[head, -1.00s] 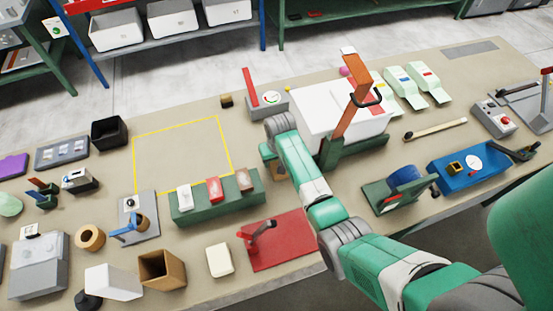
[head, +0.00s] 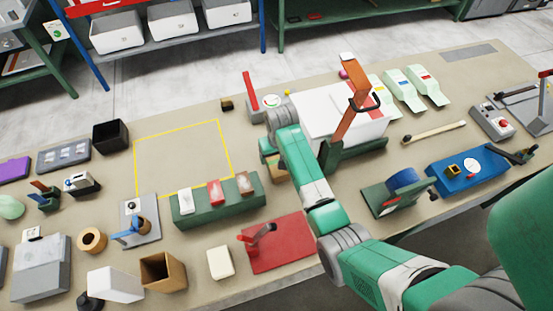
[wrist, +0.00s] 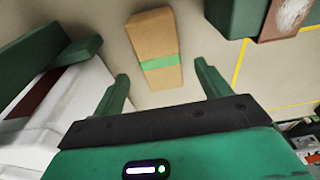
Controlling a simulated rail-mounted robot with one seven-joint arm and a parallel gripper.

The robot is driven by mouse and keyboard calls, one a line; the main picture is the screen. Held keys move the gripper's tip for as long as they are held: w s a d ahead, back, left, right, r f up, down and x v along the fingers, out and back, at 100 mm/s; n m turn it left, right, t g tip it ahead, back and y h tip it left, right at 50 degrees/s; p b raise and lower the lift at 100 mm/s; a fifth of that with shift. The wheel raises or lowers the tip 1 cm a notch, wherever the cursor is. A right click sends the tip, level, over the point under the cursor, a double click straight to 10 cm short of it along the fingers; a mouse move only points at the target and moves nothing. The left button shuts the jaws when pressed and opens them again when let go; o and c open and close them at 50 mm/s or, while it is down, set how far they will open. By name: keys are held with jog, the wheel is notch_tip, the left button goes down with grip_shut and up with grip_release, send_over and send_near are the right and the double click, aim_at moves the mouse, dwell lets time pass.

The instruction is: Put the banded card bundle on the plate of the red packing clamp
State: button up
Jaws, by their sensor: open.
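The banded card bundle is a brown block with a green band (wrist: 153,52). In the wrist view it lies on the bench ahead of my gripper, between the lines of its two fingers. In the head view the bundle (head: 279,176) is mostly hidden by my arm and gripper. My gripper (wrist: 161,72) is open and empty, its fingers apart on either side of the bundle's near end. Contact cannot be told. The red packing clamp (head: 290,246) has a flat red plate and a dark lever; it sits at the bench's front, left of my forearm.
A green rack (head: 218,208) with several small blocks stands left of the bundle. A white press with an orange handle (head: 343,118) stands close on the right. A cream block (head: 220,263) lies left of the clamp. A yellow-outlined area (head: 180,158) is clear.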

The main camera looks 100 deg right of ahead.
notch_tip(320, 180, up, 6)
jog(key=shift+a+r, duration=0.15)
jog(key=shift+a, duration=0.3)
